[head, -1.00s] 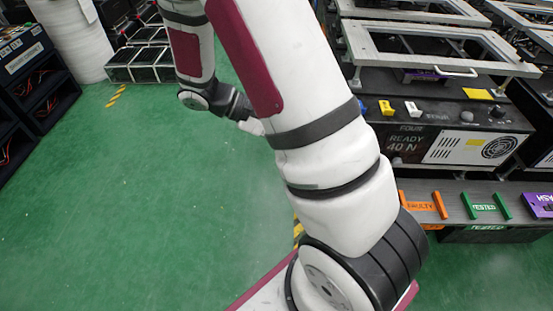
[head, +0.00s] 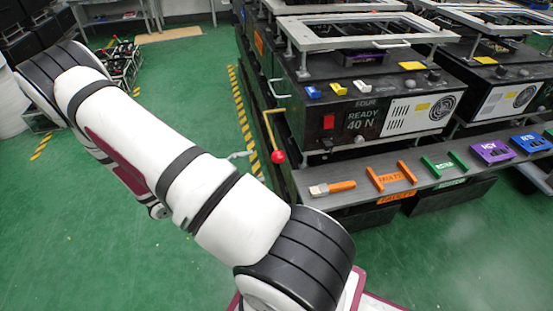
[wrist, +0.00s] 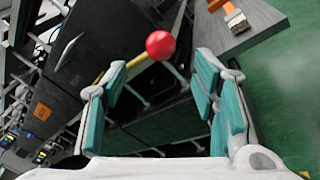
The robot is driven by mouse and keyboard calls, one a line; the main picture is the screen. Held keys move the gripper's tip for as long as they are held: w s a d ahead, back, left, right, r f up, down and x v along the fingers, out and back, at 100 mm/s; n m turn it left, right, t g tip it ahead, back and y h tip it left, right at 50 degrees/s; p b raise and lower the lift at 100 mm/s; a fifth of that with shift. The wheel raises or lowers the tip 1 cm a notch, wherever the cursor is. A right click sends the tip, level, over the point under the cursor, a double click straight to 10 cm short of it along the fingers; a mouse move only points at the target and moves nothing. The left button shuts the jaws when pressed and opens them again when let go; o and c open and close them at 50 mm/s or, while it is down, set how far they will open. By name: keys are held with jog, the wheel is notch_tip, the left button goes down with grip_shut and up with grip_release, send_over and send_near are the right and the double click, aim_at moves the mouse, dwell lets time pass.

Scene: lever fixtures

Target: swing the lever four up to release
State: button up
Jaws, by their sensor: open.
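Lever four (head: 272,132) is a yellow bent rod ending in a red ball (head: 278,157). It hangs down at the left front corner of the black machine marked FOUR, READY 40 N (head: 345,125). In the wrist view the red ball (wrist: 160,45) shows in the gap between my fingers, beyond the tips, with part of the yellow rod (wrist: 133,62) near the left finger. My gripper (wrist: 160,76) is open, with teal pads apart and nothing between them. I cannot see contact with the lever.
A grey shelf (head: 350,195) below the machine front holds a brush (head: 332,187), orange and green handles and a purple block (head: 492,152). Metal frames stand on top of the machines.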

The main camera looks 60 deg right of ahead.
aim_at(279, 157)
jog(key=b+x, duration=0.1)
jog(key=x, duration=0.8)
jog(key=shift+s+d, duration=0.1)
jog(key=shift+s, duration=0.05)
grip_shut()
